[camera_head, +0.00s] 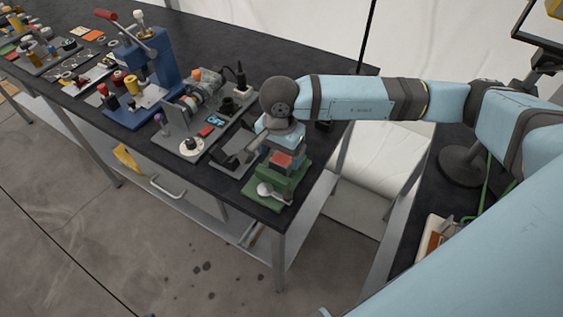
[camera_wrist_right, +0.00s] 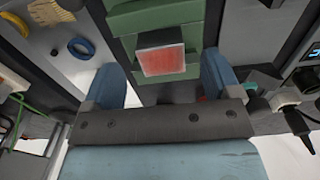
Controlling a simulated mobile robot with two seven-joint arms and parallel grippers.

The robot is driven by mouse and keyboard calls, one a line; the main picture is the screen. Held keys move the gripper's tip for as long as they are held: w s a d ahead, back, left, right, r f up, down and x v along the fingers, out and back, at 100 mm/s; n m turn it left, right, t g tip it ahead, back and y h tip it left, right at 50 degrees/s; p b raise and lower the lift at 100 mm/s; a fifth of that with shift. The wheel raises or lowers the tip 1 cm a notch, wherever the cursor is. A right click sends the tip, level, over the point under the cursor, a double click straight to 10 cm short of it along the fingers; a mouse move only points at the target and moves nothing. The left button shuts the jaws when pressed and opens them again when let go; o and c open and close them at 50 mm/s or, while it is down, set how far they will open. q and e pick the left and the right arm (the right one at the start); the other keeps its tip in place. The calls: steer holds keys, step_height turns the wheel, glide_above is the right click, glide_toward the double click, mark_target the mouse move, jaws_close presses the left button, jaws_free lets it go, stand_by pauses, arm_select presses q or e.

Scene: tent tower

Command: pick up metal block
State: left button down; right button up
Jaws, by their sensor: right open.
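The metal block, a small grey block with a red face (camera_head: 281,160), sits on a green stepped stand (camera_head: 279,188) near the right end of the dark workbench. In the right wrist view the block (camera_wrist_right: 162,56) lies ahead of the palm, between my two blue fingers. My right gripper (camera_wrist_right: 163,78) is open, with a gap visible on both sides of the block; whether the fingers touch anything cannot be told. In the head view my right wrist is above the stand and partly hides the gripper (camera_head: 276,148). My left gripper is out of view.
Left of the stand are a grey angled fixture (camera_head: 233,158), a grey plate with a motor-like device (camera_head: 195,125) and a blue press with a red handle (camera_head: 148,62). The bench's front edge is close to the stand. A white spoon-like piece (camera_head: 268,191) lies on the stand's front.

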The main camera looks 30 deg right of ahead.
mark_target(281, 160)
step_height(281, 160, down, 5)
steer(key=shift+w+d+f+p, duration=0.1)
steer(key=shift+w+d+p, duration=0.05)
steer(key=shift+p, duration=0.3)
steer(key=c, duration=1.2)
steer(key=shift+c, duration=0.2)
